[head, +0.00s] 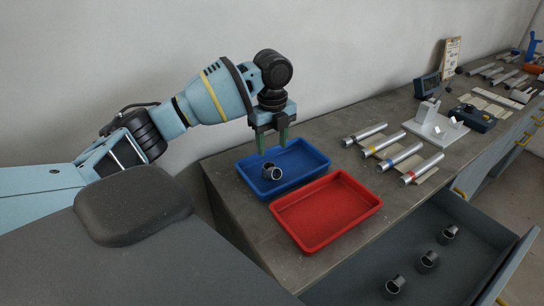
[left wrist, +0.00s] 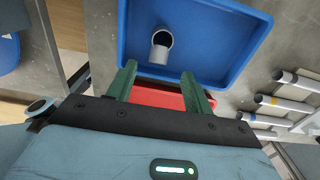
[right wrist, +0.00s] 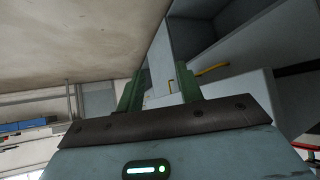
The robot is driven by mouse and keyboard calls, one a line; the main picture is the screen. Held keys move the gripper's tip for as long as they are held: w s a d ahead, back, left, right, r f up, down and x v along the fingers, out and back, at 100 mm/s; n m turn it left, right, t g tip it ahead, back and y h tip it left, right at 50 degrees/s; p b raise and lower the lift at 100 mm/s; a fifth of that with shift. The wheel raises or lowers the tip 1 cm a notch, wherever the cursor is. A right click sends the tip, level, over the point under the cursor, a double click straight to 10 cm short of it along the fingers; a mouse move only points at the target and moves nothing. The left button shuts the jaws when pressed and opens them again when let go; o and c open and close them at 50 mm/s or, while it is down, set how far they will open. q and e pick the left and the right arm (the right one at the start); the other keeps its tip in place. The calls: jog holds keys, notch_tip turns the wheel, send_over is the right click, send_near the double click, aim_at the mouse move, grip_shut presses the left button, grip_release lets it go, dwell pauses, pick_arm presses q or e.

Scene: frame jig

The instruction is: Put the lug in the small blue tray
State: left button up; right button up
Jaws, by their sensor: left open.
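A dark and silver lug (head: 271,172) lies inside the small blue tray (head: 316,157), near its left end. The lug also shows in the left wrist view (left wrist: 160,48), inside the blue tray (left wrist: 215,70). My left gripper (head: 272,148) is open and empty, pointing down above the tray, apart from the lug. Its green fingers stand apart in the left wrist view (left wrist: 160,74). My right gripper (right wrist: 158,72) is open with nothing between its fingers, and is outside the head view. Three similar lugs (head: 448,235) lie in the open drawer.
An empty red tray (head: 325,211) sits beside the blue one. Several silver tubes with coloured bands (head: 364,134) lie to the right, near a light jig (head: 436,124). The open drawer (head: 385,255) juts out in front of the bench. A wall stands behind.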

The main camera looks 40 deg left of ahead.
pick_arm(q)
notch_tip(320, 180, up, 2)
jog(key=shift+d+f, duration=0.1)
dwell(0.8)
